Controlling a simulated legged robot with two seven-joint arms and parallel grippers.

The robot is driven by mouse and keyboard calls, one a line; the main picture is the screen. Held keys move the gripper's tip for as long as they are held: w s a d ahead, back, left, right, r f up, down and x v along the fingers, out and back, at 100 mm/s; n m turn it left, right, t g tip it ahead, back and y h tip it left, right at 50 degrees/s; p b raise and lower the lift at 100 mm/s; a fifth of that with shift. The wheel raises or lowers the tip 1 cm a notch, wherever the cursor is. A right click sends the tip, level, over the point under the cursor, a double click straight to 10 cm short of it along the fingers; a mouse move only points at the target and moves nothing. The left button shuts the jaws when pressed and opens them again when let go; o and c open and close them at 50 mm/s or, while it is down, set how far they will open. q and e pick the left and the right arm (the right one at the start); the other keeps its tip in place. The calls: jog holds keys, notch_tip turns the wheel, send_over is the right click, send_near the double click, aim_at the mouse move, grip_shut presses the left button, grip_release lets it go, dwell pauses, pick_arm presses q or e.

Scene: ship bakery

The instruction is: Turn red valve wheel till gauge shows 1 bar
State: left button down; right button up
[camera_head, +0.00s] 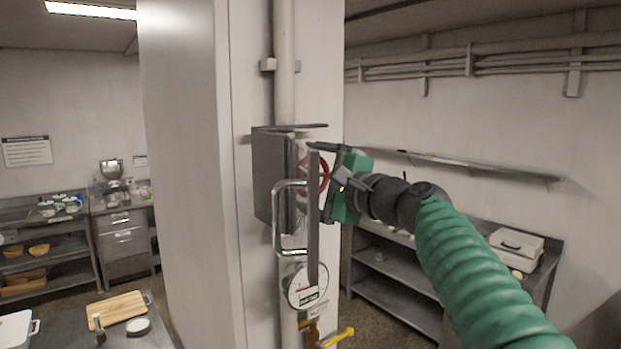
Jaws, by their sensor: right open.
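The red valve wheel (324,174) sits on the pipe at the column, beside a grey metal housing (268,180). Only part of its red rim shows; the housing, a dark upright plate and my gripper hide the rest. My right gripper (320,182) is open at the wheel, its dark fingers reaching in from the right. I cannot tell whether they touch the rim. The round white gauge (297,291) is below, partly covered by the plate's lower end; its reading is too small to tell. My left gripper is not in view.
A silver D-shaped handle (277,218) stands out in front of the housing. A yellow lever (338,338) is below the gauge. Steel shelving (400,284) stands behind on the right. A worktop with a wooden board (118,308) is at the lower left.

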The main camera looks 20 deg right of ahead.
jog(key=shift+s, duration=0.1)
jog(key=shift+s+d+f+b, duration=0.2)
jog(key=shift+s+b, duration=0.1)
jog(key=shift+b, duration=0.1)
jog(key=b+v, duration=0.5)
jog(key=v, duration=1.1)
jog(key=shift+r+b, duration=0.15)
jog(key=shift+b, duration=0.25)
jog(key=shift+w, duration=0.1)
